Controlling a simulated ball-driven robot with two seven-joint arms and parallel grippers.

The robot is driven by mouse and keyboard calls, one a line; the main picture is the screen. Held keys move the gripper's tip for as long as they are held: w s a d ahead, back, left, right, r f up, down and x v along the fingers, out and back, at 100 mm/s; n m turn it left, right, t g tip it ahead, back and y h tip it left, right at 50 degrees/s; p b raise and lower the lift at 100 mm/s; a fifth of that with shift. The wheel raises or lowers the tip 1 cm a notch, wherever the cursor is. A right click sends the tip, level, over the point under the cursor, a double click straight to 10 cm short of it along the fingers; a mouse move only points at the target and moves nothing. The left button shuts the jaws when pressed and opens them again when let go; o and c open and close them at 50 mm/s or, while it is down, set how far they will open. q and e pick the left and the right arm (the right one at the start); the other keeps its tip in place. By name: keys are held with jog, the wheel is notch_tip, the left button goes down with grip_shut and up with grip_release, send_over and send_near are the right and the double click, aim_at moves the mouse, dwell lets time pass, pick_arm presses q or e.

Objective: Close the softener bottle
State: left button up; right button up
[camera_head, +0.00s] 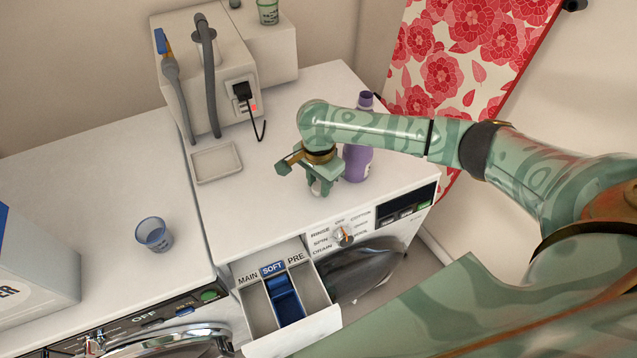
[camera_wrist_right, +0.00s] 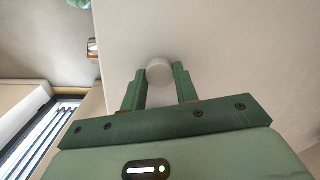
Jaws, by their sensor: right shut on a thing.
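The purple softener bottle (camera_head: 358,162) stands upright on top of the right-hand washing machine, partly behind my right arm. Its narrow neck (camera_head: 367,99) shows above the arm and bears no visible cap. My right gripper (camera_head: 322,188) points down beside the bottle, to its left, near the machine's front edge. In the right wrist view its fingers (camera_wrist_right: 160,80) are shut on a small round pale cap (camera_wrist_right: 159,71). My left gripper is not in view.
The detergent drawer (camera_head: 245,292) is pulled out, with a blue SOFT compartment in its middle. A small tray (camera_head: 217,163) lies left of the gripper. A bluish cup (camera_head: 154,235) stands on the left machine. A box with hoses (camera_head: 208,75) is behind.

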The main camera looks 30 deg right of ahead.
aim_at(319, 187)
jog(key=shift+r+p, duration=0.3)
jog(key=shift+r, duration=0.25)
notch_tip(319, 187, up, 3)
jog(key=shift+s+f+p, duration=0.1)
jog(key=shift+s+p, duration=0.05)
jog(key=shift+p, duration=0.95)
jog(key=s+a+r+p, duration=0.2)
jog(key=s+r+p, duration=0.6)
jog(key=s, duration=0.5)
jog(key=shift+s+a+r, duration=0.25)
jog(key=shift+s+r, duration=0.05)
jog(key=shift+r, duration=0.15)
jog(key=shift+w, duration=0.1)
